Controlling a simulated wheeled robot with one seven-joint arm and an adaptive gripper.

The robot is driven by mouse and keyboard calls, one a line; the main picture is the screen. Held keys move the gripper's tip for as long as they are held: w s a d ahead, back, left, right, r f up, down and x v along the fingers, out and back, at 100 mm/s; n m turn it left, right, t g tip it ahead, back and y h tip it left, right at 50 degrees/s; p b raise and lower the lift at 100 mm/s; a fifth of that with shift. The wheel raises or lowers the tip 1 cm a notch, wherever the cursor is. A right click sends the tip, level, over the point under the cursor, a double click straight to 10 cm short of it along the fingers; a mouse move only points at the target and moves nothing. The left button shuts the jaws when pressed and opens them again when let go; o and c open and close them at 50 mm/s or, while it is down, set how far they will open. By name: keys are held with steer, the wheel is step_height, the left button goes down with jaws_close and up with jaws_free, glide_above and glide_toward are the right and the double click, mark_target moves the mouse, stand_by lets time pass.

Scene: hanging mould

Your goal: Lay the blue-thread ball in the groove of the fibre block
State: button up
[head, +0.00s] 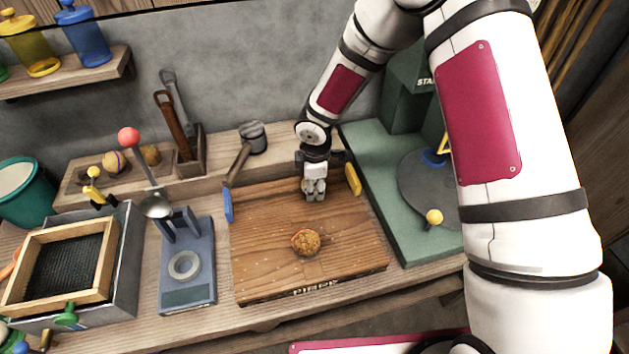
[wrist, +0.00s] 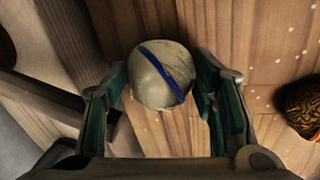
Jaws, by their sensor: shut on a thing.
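My gripper (head: 315,196) is over the back part of a wooden board (head: 257,262). In the wrist view its two fingers (wrist: 163,105) are shut on the blue-thread ball (wrist: 152,88), a pale ball with one blue band. In the head view the gripper hides the ball. The board has lettering on its front edge that seems to read FIBRE, so I take it as the fibre block. A brown, dark-patterned round thing (head: 306,242) sits on it, in front of the gripper; it also shows at the right of the wrist view (wrist: 302,107). I cannot make out the groove.
A grey mallet (head: 252,137) leans at the board's back left. A blue-grey stand with a ring (head: 184,265) and a framed dark mesh (head: 62,262) are to the left. A green platform with a grey disc (head: 412,192) is to the right. More balls (head: 113,162) lie in a back tray.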

steer(key=shift+f, duration=0.3)
steer(key=o, duration=1.2)
steer(key=shift+r, duration=0.15)
